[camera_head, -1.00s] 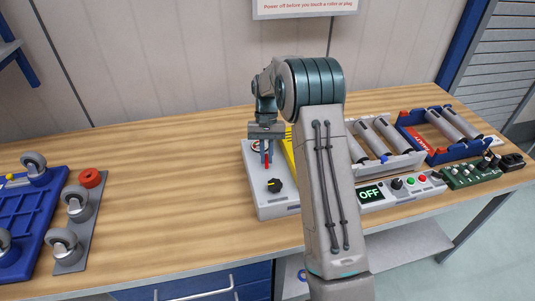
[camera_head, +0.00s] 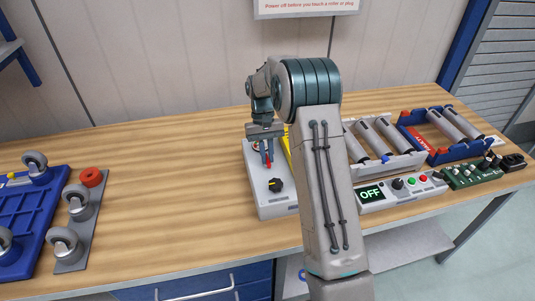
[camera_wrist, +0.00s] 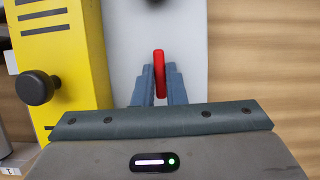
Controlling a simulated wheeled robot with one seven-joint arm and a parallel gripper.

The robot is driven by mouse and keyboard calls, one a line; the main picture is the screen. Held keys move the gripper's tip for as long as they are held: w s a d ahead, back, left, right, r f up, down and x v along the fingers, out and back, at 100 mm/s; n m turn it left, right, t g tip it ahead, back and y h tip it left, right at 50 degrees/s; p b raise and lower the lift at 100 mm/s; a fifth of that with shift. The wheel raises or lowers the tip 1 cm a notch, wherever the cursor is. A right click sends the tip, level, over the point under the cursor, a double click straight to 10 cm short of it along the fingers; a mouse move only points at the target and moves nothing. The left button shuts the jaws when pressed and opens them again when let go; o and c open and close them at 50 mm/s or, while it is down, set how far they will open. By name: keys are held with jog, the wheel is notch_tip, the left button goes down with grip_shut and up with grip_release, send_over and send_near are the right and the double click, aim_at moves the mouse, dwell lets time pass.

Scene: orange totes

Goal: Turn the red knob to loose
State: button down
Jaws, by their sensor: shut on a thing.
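The red knob (camera_wrist: 159,72) is a narrow upright bar between the two blue-grey fingers of my gripper (camera_wrist: 161,84) in the wrist view. The fingers are shut on it. In the head view, my gripper (camera_head: 266,158) points down over the pale grey box, and a small red part of the knob (camera_head: 268,163) shows at its fingertips. The pale grey box (camera_head: 278,211) also carries a black knob (camera_head: 275,185) nearer the front. The markings around the red knob are hidden by the gripper.
A yellow block (camera_wrist: 62,50) with a black knob (camera_wrist: 38,88) stands close at the left in the wrist view. Right of my arm are a control panel reading OFF (camera_head: 371,195) and roller trays (camera_head: 388,168). The left-middle bench (camera_head: 170,190) is clear.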

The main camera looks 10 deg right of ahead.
jog(key=c, duration=1.5)
grip_release()
jog(key=shift+w+r, duration=0.1)
jog(key=b+v, duration=0.1)
jog(key=v, duration=1.2)
jog(key=shift+r, duration=0.35)
